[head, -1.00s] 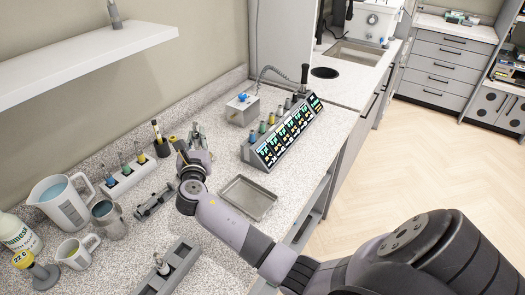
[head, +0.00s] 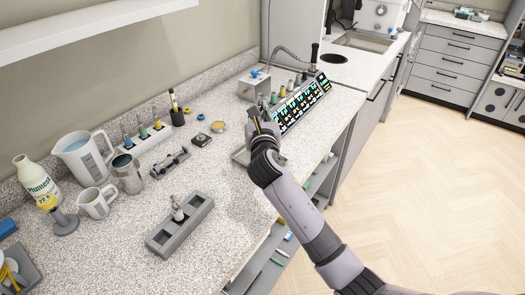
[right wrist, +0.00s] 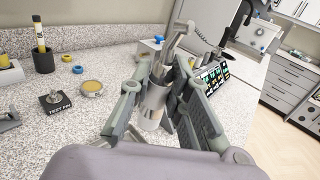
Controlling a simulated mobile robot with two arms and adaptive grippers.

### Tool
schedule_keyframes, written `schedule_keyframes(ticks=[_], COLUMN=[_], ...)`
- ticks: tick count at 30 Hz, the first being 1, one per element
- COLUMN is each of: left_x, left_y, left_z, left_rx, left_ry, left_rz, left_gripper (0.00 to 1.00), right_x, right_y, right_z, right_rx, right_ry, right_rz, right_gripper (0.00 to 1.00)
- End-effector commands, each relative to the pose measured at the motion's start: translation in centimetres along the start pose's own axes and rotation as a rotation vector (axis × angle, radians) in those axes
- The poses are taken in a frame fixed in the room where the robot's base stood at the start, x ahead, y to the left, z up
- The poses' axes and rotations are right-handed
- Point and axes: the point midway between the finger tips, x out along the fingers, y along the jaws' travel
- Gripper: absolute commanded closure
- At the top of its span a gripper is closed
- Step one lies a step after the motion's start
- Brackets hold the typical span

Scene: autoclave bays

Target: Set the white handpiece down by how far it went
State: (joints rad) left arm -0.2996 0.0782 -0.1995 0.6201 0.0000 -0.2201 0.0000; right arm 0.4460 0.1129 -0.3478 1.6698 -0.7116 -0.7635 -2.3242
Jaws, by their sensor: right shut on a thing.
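My right gripper (head: 262,122) is above the counter, between the metal tray and the display console. In the right wrist view its two fingers (right wrist: 158,103) are closed around a silver-grey handpiece (right wrist: 153,98) with a paler lower band. The handpiece stands roughly upright with its bent head above the fingers. A grey slotted holder (head: 163,241) stands at the front of the counter with another small metallic piece (head: 178,210) upright in it. The metal tray (head: 239,156) is mostly hidden behind my arm. My left gripper is not in view.
The console (head: 300,105) with lit displays and coloured pieces is close beyond my gripper. A dark test block (right wrist: 55,101) and a yellow-topped disc (right wrist: 92,88) lie left of it. A jug (head: 82,158), mugs and a bottle stand at left. The counter between holder and tray is clear.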

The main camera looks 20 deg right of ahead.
Motion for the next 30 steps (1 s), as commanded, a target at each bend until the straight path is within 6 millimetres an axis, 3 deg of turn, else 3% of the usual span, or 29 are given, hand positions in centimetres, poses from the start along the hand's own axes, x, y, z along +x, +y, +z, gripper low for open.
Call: schedule_keyframes(ticks=[3, 9, 14, 21, 30], left_x=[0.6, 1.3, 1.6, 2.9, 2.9], left_y=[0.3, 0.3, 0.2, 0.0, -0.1], left_z=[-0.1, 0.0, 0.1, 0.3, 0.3], left_rx=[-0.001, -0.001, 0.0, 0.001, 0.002], left_ry=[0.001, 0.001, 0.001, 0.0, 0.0], left_rz=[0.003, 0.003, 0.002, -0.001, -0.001], left_gripper=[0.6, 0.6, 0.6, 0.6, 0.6], right_x=[0.0, 0.0, 0.1, 0.1, 0.1], right_y=[0.1, 0.2, 0.2, 0.3, 0.3], right_z=[-3.6, -7.3, -8.5, -12.0, -12.3], right_rx=[0.002, 0.001, 0.001, 0.001, 0.001], right_ry=[0.006, 0.002, 0.0, 0.001, -0.001], right_rz=[-0.001, 0.001, -0.001, 0.0, 0.001], right_gripper=[1.0, 1.0, 1.0, 1.0, 1.0])
